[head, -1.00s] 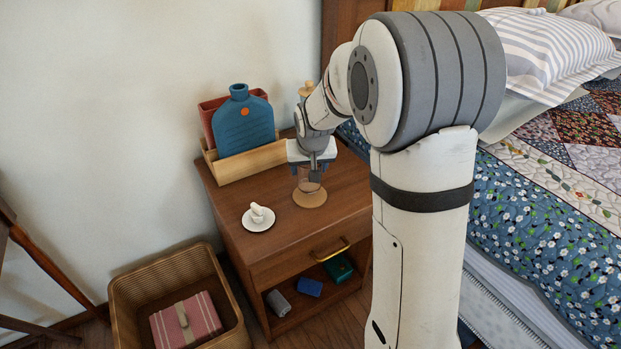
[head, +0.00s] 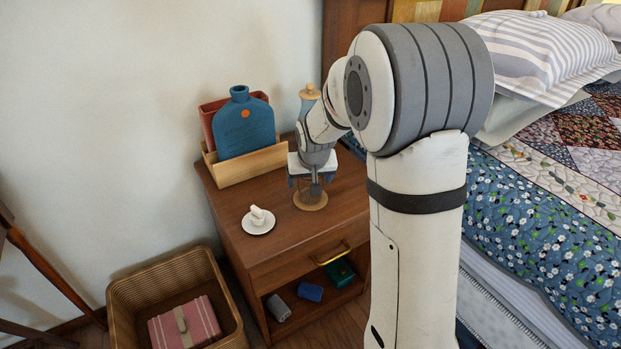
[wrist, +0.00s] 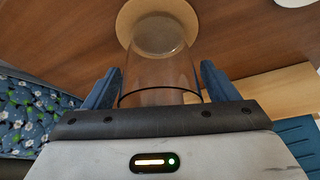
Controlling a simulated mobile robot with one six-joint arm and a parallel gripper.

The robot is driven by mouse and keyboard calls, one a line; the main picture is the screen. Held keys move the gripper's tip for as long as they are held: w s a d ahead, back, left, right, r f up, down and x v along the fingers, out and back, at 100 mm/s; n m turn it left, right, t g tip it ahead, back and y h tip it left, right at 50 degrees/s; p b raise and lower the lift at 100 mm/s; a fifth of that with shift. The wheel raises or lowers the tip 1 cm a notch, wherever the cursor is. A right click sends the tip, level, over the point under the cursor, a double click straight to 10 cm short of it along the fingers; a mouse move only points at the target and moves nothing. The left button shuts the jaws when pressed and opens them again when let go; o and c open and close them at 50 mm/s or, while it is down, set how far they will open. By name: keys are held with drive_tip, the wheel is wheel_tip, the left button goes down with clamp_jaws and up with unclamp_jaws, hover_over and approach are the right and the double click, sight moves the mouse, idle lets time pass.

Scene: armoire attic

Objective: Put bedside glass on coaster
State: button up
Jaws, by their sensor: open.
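The clear bedside glass (wrist: 160,72) is upright between the two blue fingers of my gripper (wrist: 158,80) in the wrist view, with its dark-edged rim towards me. There is visible room between the fingers and the glass. The round tan coaster (wrist: 126,22) lies on the nightstand beneath; the glass's base shows within its outline and appears to rest on it. In the head view, my open gripper (head: 313,180) is above the coaster (head: 311,205). The glass is mostly hidden there behind the gripper.
The wooden nightstand (head: 285,245) carries a white saucer (head: 258,228) with a small white item at front left. A wooden holder (head: 250,168) with a blue bottle-shaped item (head: 243,125) stands behind. A bottle with a wooden top (head: 308,98) stands behind my arm. The bed (head: 560,210) is right.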

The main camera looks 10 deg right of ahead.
drive_tip(key=shift+r, duration=0.15)
drive_tip(key=shift+r, duration=0.3)
drive_tip(key=p+v, duration=0.4)
drive_tip(key=v, duration=0.7)
drive_tip(key=s+f+g, duration=0.1)
drive_tip(key=s+g, duration=0.2)
drive_tip(key=s, duration=2.1)
drive_tip(key=shift+s+f+n+g, duration=0.15)
drive_tip(key=shift+f+n+g, duration=0.15)
drive_tip(key=shift+n, duration=0.1)
